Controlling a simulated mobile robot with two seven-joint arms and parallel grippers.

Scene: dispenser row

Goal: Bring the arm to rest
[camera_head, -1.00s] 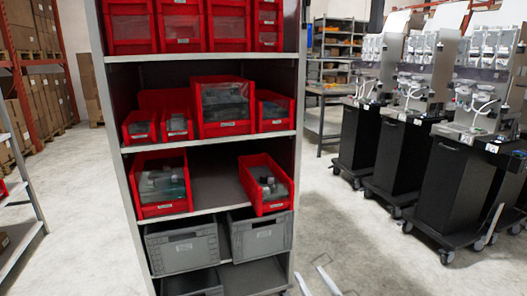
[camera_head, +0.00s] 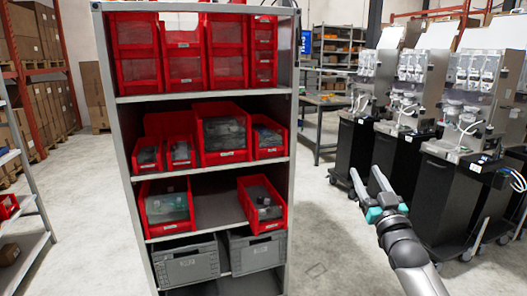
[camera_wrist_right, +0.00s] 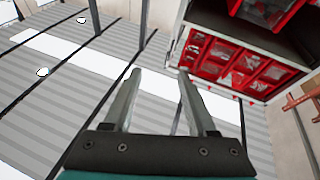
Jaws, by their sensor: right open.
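My right gripper (camera_head: 369,182) is raised in the free space right of the shelf, in front of the dispenser carts, with its fingers pointing up. In the right wrist view its two fingers (camera_wrist_right: 160,95) stand apart with nothing between them. The gripper touches nothing that I can see. My left gripper is not in the head view.
A grey shelf (camera_head: 124,150) holds red bins (camera_head: 223,134) and, lower down, grey crates (camera_head: 186,262). Dispenser carts (camera_head: 455,190) stand in a row on the right. A table (camera_head: 322,101) is behind. The floor (camera_head: 325,235) between shelf and carts is clear.

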